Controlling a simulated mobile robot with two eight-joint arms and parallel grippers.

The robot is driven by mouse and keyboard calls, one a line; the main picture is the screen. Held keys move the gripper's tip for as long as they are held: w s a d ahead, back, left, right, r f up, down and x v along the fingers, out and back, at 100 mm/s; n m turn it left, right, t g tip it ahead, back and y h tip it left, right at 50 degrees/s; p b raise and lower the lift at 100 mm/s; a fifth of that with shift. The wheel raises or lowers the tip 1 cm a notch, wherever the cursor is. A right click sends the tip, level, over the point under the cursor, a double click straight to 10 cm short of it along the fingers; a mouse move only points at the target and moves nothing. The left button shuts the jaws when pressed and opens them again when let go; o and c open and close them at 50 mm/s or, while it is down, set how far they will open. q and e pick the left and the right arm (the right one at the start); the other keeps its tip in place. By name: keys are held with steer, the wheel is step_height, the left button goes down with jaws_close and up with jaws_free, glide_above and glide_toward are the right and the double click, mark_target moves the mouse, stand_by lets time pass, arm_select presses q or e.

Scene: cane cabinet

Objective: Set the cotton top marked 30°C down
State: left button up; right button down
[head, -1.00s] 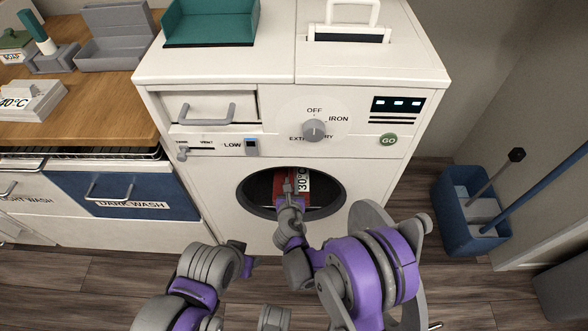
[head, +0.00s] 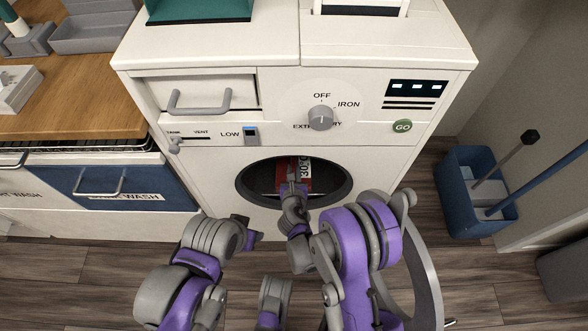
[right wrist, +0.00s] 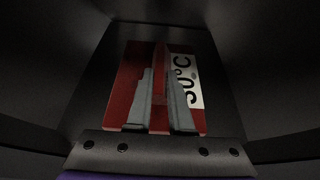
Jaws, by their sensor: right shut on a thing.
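The cotton top is a red, flat block with a white 30°C label (head: 304,169), inside the round dark drum opening (head: 342,187) of the white machine. My right gripper (head: 292,180) reaches through the opening and is shut on the top. In the right wrist view, the fingers (right wrist: 160,92) close on a raised red ridge in the middle of the cotton top (right wrist: 130,92), with the label at its right. Whether the top touches the drum floor is unclear. My left gripper (head: 252,237) hangs low in front of the machine, apart from it; its fingers are not clear.
The machine front (head: 205,165) carries a dial (head: 320,117), a GO button (head: 402,126) and a drawer handle (head: 199,101). A blue-fronted wash drawer (head: 115,185) is at left. A blue bin with poles (head: 470,190) stands at right. Dark drum walls surround my right gripper.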

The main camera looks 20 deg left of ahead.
steer(key=shift+s+r, duration=0.1)
steer(key=c, duration=1.3)
jaws_free()
steer(key=shift+f, duration=0.25)
steer(key=o, duration=0.5)
